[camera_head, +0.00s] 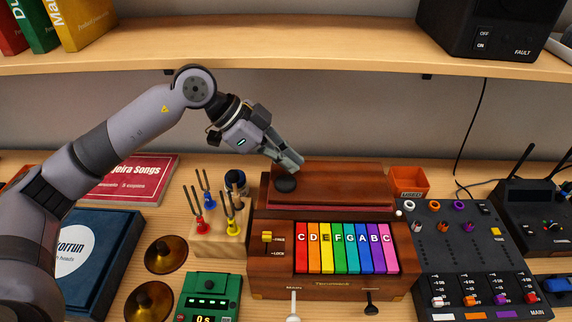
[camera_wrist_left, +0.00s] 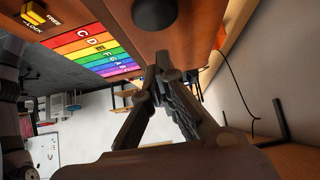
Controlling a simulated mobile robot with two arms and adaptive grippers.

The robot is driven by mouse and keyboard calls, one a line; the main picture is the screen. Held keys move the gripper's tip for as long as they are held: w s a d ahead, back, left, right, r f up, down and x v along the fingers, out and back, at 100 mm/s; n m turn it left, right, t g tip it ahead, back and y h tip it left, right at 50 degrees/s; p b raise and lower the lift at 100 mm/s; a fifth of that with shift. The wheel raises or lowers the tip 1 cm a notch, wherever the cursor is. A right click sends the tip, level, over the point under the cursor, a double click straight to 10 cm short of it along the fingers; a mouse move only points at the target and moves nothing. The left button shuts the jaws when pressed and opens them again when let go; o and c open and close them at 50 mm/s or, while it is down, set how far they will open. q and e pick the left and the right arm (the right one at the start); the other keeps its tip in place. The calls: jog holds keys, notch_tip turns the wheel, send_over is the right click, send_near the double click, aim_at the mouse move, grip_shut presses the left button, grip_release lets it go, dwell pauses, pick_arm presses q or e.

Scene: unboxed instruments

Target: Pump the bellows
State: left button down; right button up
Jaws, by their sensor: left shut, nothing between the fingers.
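The small wooden keyboard instrument (camera_head: 330,284) has rainbow keys (camera_head: 347,247) marked with letters, which also show in the left wrist view (camera_wrist_left: 92,48). Its bellows (camera_head: 345,181) is the wooden board along the back, with a round black knob (camera_head: 286,185) at its left; the knob also shows in the left wrist view (camera_wrist_left: 155,12). A yellow switch (camera_head: 267,237) sits beside the FREE label. My left gripper (camera_head: 298,163) is shut and empty, its tips by the bellows board just behind the knob. I cannot tell whether they touch it. My right gripper is not in view.
A wooden block with tuning forks (camera_head: 221,243) stands left of the instrument. An orange bin (camera_head: 409,183) and a mixer (camera_head: 460,245) are on its right. Brass discs (camera_head: 166,254) and a green device (camera_head: 211,298) lie front left. A shelf (camera_head: 270,43) runs above.

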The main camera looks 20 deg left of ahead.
aim_at(285, 184)
pick_arm(q)
jog(key=shift+a+f, duration=0.15)
jog(key=shift+f, duration=0.55)
jog(key=shift+a+f, duration=0.15)
jog(key=shift+f, duration=0.5)
jog(key=shift+d, duration=0.1)
notch_tip(285, 184, down, 4)
jog(key=shift+s+r+b, duration=0.1)
jog(key=shift+r+b, duration=0.05)
jog(key=shift+b, duration=0.4)
